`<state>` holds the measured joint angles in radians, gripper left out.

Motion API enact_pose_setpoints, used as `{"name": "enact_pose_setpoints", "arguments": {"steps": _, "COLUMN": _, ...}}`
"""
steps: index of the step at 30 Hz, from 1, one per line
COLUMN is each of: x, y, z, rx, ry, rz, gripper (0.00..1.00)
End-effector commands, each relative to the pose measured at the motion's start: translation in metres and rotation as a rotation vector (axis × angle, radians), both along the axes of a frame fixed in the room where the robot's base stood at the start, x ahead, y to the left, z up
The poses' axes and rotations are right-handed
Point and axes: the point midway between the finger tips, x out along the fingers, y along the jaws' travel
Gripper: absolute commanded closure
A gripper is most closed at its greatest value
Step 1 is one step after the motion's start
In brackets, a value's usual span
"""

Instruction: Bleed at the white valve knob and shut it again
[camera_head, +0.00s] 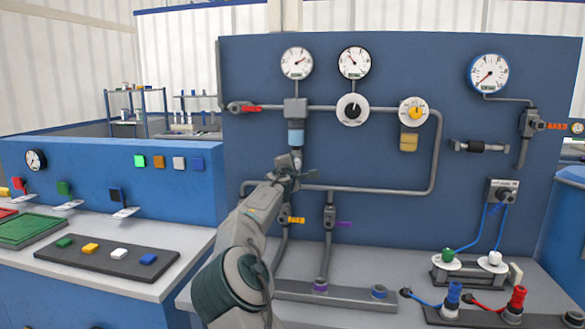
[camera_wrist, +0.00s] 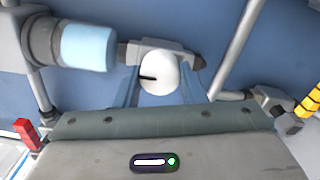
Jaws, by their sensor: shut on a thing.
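The white valve knob (camera_wrist: 165,72) shows in the upper middle of the wrist view, round, with a short black mark pointing left. My gripper (camera_wrist: 159,75) is shut on it, with a finger on either side. In the head view my gripper (camera_head: 290,177) is at the blue panel, just below the light blue bowl (camera_head: 296,138), and hides the knob there. The light blue bowl also shows at left in the wrist view (camera_wrist: 88,47), close to the knob.
A red lever (camera_head: 250,108) and a yellow-orange lever (camera_head: 296,220) are on pipes near my gripper. Grey pipe (camera_head: 380,190) runs right from there. Two gauges (camera_head: 297,63) (camera_head: 354,62) hang above. The bench front (camera_head: 390,318) carries sockets and cables at right.

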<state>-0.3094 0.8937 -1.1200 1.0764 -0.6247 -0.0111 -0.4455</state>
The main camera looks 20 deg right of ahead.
Motion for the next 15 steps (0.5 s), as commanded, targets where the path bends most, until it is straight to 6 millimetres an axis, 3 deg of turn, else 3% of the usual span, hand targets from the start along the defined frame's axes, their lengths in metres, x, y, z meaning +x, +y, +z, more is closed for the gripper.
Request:
{"name": "enact_pose_setpoints", "arguments": {"steps": 6, "x": 0.0006, "y": 0.0014, "z": 0.0006, "rx": -0.002, "ry": 0.0, "rz": 0.003, "gripper": 0.86}}
{"name": "enact_pose_setpoints", "arguments": {"steps": 7, "x": 0.0006, "y": 0.0014, "z": 0.0005, "rx": -0.002, "ry": 0.0, "rz": 0.003, "gripper": 0.58}}
{"name": "enact_pose_setpoints", "arguments": {"steps": 9, "x": 0.0005, "y": 0.0012, "z": 0.0005, "rx": -0.002, "ry": 0.0, "rz": 0.002, "gripper": 0.41}}
{"name": "enact_pose_setpoints", "arguments": {"steps": 15, "x": 0.0, "y": -0.0004, "z": 0.0001, "rx": -0.001, "ry": 0.001, "rz": 0.0, "gripper": 0.41}}
